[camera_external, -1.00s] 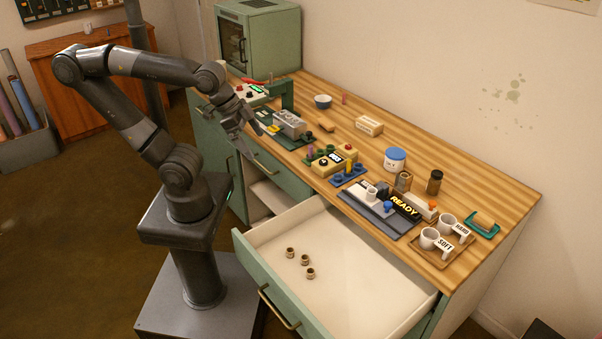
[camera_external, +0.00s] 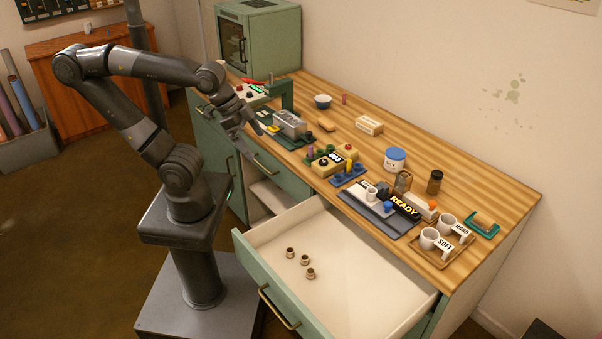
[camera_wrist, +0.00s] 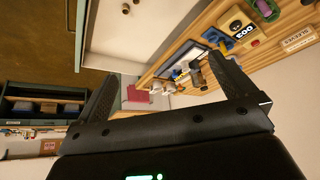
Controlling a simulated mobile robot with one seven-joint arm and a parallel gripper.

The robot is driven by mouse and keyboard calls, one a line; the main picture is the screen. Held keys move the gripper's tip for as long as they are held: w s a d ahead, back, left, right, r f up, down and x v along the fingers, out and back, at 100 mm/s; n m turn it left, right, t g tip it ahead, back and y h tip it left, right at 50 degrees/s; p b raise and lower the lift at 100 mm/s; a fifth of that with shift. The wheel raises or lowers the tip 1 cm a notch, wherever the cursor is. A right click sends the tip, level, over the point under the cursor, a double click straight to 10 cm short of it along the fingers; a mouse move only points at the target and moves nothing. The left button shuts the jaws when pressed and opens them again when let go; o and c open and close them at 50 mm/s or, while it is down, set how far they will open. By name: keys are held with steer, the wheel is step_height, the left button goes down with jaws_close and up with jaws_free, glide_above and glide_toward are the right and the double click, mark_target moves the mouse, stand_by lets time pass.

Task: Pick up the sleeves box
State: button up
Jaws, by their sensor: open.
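The sleeves box appears to be the small cream box (camera_external: 369,125) with a printed label, lying near the back of the wooden tabletop. A labelled cream box also shows at the upper right of the wrist view (camera_wrist: 298,39); its print is too small to read surely. My gripper (camera_external: 256,127) is at the left front of the table, above the edge and well to the left of the box. In the wrist view my gripper (camera_wrist: 164,62) has its two fingers wide apart with nothing between them.
A grey metal block (camera_external: 290,124) and a green press frame (camera_external: 287,94) stand near my gripper. The open drawer (camera_external: 350,270) juts out, holding three small rings.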

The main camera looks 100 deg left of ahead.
steer(key=c, duration=0.3)
